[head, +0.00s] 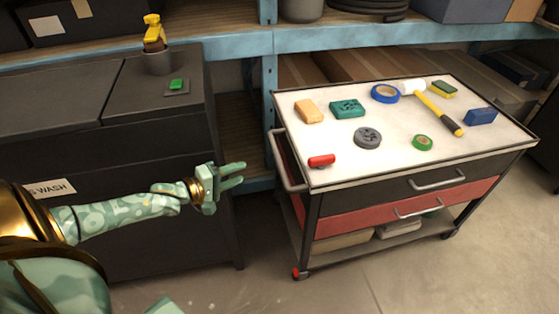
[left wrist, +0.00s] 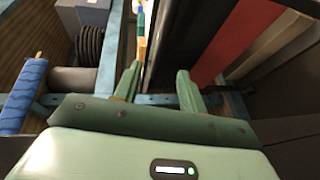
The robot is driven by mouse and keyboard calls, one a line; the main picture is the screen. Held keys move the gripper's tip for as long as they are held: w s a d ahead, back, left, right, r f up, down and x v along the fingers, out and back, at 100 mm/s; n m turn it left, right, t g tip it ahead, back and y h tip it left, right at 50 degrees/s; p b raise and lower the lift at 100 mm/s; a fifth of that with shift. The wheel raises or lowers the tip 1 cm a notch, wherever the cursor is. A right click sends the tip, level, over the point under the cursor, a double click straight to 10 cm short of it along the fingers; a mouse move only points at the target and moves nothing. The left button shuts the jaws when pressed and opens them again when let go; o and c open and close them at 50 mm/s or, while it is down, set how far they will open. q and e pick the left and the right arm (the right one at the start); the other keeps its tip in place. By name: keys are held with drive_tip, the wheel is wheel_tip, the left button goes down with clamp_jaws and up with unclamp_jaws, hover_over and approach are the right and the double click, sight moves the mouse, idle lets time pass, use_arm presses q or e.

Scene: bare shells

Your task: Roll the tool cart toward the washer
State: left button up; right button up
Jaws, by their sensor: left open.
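The tool cart (head: 375,172) stands at the right in the head view, with a white top, a black drawer, a red drawer and a lower shelf. Its side handle (head: 283,160) is a grey bar on the left end. The washer (head: 105,150) is a large dark cabinet at the left, with a partly hidden label. My left gripper (head: 241,175) is open and empty, in front of the gap between washer and cart, a little left of the handle and apart from it. In the left wrist view its fingers (left wrist: 158,90) are spread, with the cart's red drawer (left wrist: 235,40) beyond.
Loose things lie on the cart top, including a hammer (head: 436,109), a blue tape roll (head: 385,93) and a red object (head: 321,161). A blue-framed shelf (head: 400,38) stands behind. Floor (head: 400,275) in front is clear.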

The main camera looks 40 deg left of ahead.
use_arm(q)
drive_tip(key=b, duration=0.4)
approach(278, 159)
drive_tip(key=w+f, duration=0.3)
drive_tip(key=w, duration=0.1)
drive_tip(key=b+x, duration=0.1)
drive_tip(key=x, duration=0.1)
drive_tip(key=b+x, duration=0.1)
drive_tip(key=x, duration=0.1)
drive_tip(key=r+b+x, duration=0.1)
drive_tip(key=x, duration=0.1)
drive_tip(key=shift+w+d, duration=0.15)
drive_tip(key=shift+d, duration=0.25)
drive_tip(key=shift+w+r, duration=0.1)
use_arm(e)
wheel_tip(278, 159, down, 6)
drive_tip(key=d+n, duration=0.1)
drive_tip(key=d, duration=0.1)
drive_tip(key=shift+s+d+r+g+h, duration=0.2)
drive_tip(key=shift+d+g+h, duration=0.1)
drive_tip(key=shift+g, duration=0.1)
